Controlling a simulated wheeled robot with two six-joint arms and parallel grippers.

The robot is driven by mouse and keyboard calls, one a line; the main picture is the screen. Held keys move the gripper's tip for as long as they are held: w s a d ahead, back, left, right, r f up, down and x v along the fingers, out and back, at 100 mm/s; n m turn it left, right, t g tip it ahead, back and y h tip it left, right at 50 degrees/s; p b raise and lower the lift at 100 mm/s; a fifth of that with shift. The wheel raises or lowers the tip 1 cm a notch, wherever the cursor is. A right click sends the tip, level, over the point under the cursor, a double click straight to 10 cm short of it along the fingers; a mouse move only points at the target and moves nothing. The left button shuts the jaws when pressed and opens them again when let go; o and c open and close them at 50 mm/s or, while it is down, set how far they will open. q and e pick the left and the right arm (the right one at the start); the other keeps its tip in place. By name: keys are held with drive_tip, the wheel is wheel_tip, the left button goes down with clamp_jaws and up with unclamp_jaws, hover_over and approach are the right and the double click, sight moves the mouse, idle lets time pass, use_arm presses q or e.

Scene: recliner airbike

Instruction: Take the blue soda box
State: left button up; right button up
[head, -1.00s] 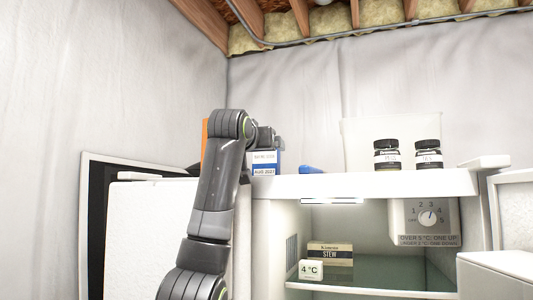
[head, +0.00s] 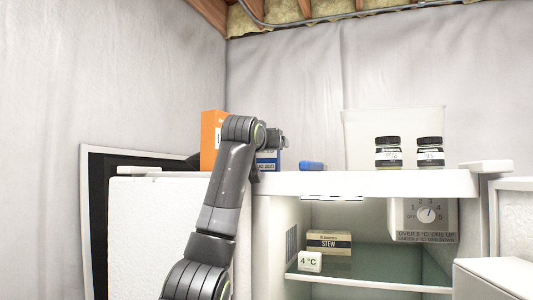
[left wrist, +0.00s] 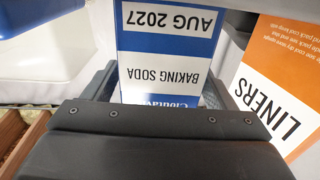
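The blue and white baking soda box (head: 268,161) stands on the white top of the fridge, partly hidden behind my left arm. In the left wrist view the box (left wrist: 163,65) appears upside down, with "BAKING SODA" and "AUG 2027" readable. My left gripper (head: 277,139) is at the box in the head view, its fingers largely hidden. In the left wrist view the dark fingers of my left gripper (left wrist: 158,88) lie on either side of the box and look spread; I cannot tell whether they touch it. My right gripper is not in view.
An orange liners box (head: 212,135) stands close beside the soda box. A blue object (head: 312,166) lies to the right. Two dark jars (head: 388,153) and a pale bin (head: 357,130) stand farther right. The fridge (head: 400,184) is open below, with a stew box (head: 329,243) inside.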

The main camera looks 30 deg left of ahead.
use_arm(q)
drive_tip(key=c, duration=1)
drive_tip(key=shift+o, duration=0.2)
drive_tip(key=shift+r, duration=0.1)
drive_tip(key=shift+r, duration=4.85)
